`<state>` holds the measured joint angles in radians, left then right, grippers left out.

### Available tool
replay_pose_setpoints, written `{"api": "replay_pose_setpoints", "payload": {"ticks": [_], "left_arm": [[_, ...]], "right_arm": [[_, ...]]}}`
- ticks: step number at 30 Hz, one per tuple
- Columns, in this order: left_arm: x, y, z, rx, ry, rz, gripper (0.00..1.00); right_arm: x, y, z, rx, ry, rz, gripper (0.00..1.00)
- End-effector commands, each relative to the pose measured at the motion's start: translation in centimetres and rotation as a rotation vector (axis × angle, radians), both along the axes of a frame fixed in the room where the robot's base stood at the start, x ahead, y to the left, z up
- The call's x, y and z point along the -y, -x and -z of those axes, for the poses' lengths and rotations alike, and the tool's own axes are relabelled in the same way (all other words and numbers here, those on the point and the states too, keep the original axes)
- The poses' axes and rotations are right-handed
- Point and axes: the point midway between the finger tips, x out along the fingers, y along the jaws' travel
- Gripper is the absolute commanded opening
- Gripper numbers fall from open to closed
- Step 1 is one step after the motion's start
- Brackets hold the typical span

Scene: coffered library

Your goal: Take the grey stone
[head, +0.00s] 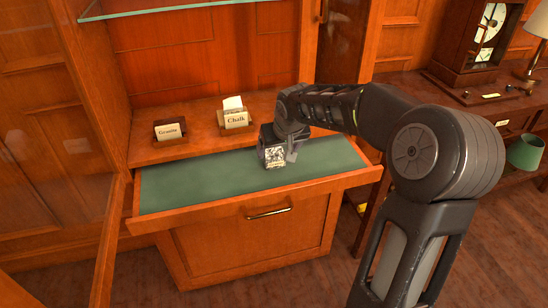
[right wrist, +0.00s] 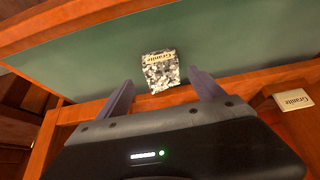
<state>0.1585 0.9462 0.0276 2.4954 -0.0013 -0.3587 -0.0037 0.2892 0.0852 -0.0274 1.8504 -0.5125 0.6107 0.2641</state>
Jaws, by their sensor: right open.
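The grey stone is a speckled black, white and grey block (right wrist: 160,74) with a small tag reading "Granite" on one side. It lies on the green lining of the pulled-out drawer (head: 205,183). In the head view the stone (head: 275,158) shows just below my right gripper (head: 285,150), which partly covers it. In the right wrist view my right gripper is open, one finger on each side of the stone's near end. A gap shows between each finger and the stone, and no grip is visible. My left gripper is not in view.
A holder labelled "Granite" (head: 170,131) and a holder labelled "Chalk" (head: 236,119), with a white piece in it, stand on the wooden shelf behind the drawer. A glass shelf (head: 160,9) hangs above. An open glazed door (head: 60,190) stands at the left. The drawer's left part is bare.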

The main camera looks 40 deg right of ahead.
Motion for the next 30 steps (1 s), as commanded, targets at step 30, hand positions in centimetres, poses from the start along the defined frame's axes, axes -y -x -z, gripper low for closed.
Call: {"api": "replay_pose_setpoints", "payload": {"ticks": [30], "left_arm": [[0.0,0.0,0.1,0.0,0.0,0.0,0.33]], "right_arm": [[0.6,-2.7,4.3,0.0,0.0,0.0,0.77]]}}
